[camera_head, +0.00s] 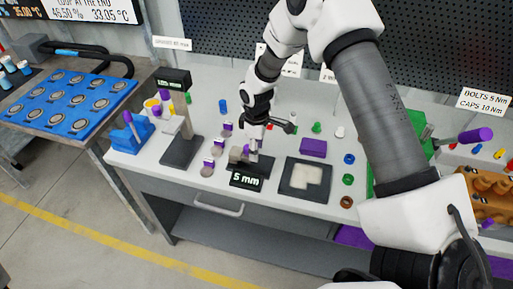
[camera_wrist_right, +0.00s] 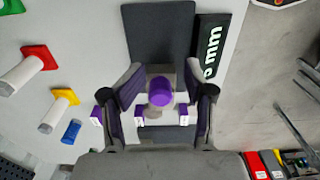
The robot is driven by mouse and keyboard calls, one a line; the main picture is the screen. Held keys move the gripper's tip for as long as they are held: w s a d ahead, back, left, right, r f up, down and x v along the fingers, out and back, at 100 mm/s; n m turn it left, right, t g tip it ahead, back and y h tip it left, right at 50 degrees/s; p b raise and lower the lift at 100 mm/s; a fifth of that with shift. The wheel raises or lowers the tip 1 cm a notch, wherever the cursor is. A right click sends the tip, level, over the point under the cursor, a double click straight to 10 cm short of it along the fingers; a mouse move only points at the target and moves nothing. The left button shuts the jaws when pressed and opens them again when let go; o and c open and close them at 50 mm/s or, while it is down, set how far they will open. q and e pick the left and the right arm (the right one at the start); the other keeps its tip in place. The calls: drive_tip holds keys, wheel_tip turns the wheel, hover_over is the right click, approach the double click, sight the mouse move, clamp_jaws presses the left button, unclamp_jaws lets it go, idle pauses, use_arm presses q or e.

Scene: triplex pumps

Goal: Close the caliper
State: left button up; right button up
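The caliper's dark base (camera_head: 262,167) stands on the white bench, with a display (camera_head: 247,180) reading "5 mm" at its front. In the right wrist view the dark base (camera_wrist_right: 158,32) and the display (camera_wrist_right: 209,50) show turned sideways, with the number partly cut off. A purple round knob (camera_wrist_right: 161,91) on a grey block sits between my right fingers. My right gripper (camera_head: 252,147) is low over the caliper. In the wrist view its fingers (camera_wrist_right: 162,72) are apart on both sides of the knob; I cannot tell whether they touch the block. My left gripper is not in view.
A second gauge (camera_head: 181,151) with a tall post and display stands left of the caliper. Several small grey cylinders with purple-and-white tags (camera_head: 208,165) stand close by. A dark tray (camera_head: 293,187) with a pale block lies to the right. A purple box (camera_head: 313,148) is behind it.

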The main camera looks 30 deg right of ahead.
wheel_tip(320, 180, up, 11)
drive_tip(key=shift+w+r, duration=0.15)
drive_tip(key=shift+r, duration=0.05)
drive_tip(key=shift+w+f, duration=0.1)
drive_tip(key=shift+c, duration=0.7)
drive_tip(key=c, duration=0.6)
drive_tip(key=shift+m, duration=0.9)
clamp_jaws()
drive_tip(key=s+d+f+m+t+y, duration=0.2)
drive_tip(key=d+m+y, duration=0.15)
drive_tip(key=m, duration=0.65)
drive_tip(key=s+d+f+m+t+y+b, duration=0.15)
drive_tip(key=d+m, duration=0.25)
drive_tip(key=m, duration=0.7)
drive_tip(key=s+d+f+m+t+y+p, duration=0.1)
drive_tip(key=s+d+m+y, duration=0.25)
drive_tip(key=m, duration=0.65)
drive_tip(key=shift+h, duration=0.35)
drive_tip(key=b+x, duration=0.9)
drive_tip(key=x, duration=0.1)
drive_tip(key=shift+w+d+f, duration=0.1)
drive_tip(key=shift+w+d, duration=0.15)
drive_tip(key=shift+d, duration=0.1)
drive_tip(key=w+a, duration=0.1)
drive_tip(key=w+a+b, duration=0.1)
drive_tip(key=a, duration=0.1)
drive_tip(key=shift+w+a, duration=0.1)
drive_tip(key=shift+a, duration=0.15)
drive_tip(key=shift+w+a+r, duration=0.15)
drive_tip(key=shift+a+r, duration=0.15)
